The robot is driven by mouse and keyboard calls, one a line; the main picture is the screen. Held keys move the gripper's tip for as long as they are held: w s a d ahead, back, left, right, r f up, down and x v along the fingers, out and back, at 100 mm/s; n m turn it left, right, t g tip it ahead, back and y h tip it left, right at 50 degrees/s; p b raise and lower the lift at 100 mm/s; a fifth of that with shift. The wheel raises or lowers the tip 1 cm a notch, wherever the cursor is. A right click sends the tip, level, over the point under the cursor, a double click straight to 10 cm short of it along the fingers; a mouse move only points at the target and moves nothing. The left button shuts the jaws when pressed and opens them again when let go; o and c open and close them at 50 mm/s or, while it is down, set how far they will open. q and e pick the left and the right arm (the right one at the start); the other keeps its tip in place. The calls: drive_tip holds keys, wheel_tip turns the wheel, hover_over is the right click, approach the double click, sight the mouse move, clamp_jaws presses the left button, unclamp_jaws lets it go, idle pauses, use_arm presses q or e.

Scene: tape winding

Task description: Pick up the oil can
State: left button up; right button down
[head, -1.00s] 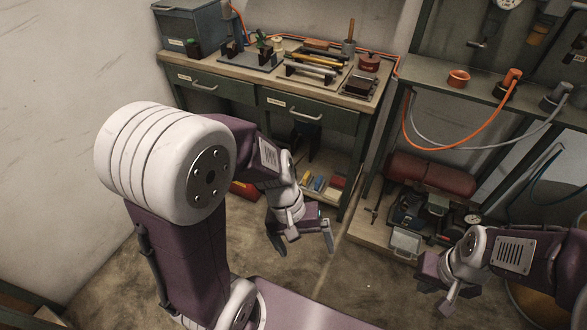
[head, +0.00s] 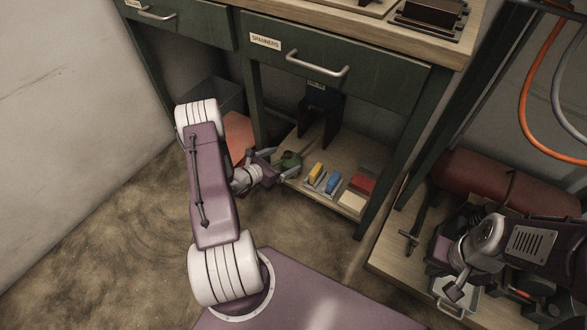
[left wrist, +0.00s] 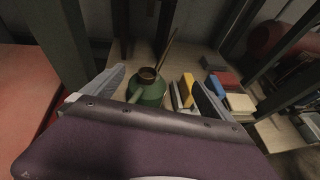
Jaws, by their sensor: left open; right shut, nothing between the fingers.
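The green oil can (head: 289,160) stands on the low shelf under the workbench. The left wrist view shows its green body, brown top and thin spout (left wrist: 150,92). My left gripper (head: 279,165) is open at the can. In the left wrist view its fingers (left wrist: 158,92) flank the can, which is nearer the left finger; I cannot tell whether either touches it. The lower can is partly hidden by my gripper. My right gripper (head: 451,286) is shut and empty over the lower shelf on the right.
Yellow (head: 315,172) and blue (head: 333,182) blocks and a red box (head: 362,184) sit right of the can on the shelf (head: 330,201). A bench leg (head: 377,205) rises at the right. A red box-like thing (head: 239,135) is at the left. The drawer (head: 335,85) overhangs the shelf.

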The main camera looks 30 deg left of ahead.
sight(285, 163)
use_arm(q)
drive_tip(key=f, duration=0.1)
drive_tip(key=s+f, duration=0.1)
drive_tip(key=a+f+b, duration=0.1)
drive_tip(key=shift+s+f+n+y, duration=0.2)
drive_tip(key=shift+s+n+y, duration=0.1)
drive_tip(key=shift+s, duration=0.05)
drive_tip(key=shift+s+a+f, duration=0.15)
drive_tip(key=shift+a, duration=0.3)
drive_tip(key=b+x, duration=0.3)
drive_tip(key=shift+f, duration=0.25)
drive_tip(key=shift+w+r, duration=0.15)
drive_tip(key=shift+w, duration=0.3)
drive_tip(key=b+x, duration=0.4)
drive_tip(key=b, duration=0.1)
drive_tip(key=shift+w+f, duration=0.2)
drive_tip(key=shift+f, duration=0.3)
drive_tip(key=shift+w, duration=0.2)
drive_tip(key=shift+r, duration=0.2)
use_arm(e)
wheel_tip(285, 163, down, 10)
drive_tip(key=shift+s+f, duration=0.25)
use_arm(q)
drive_tip(key=c, duration=1.8)
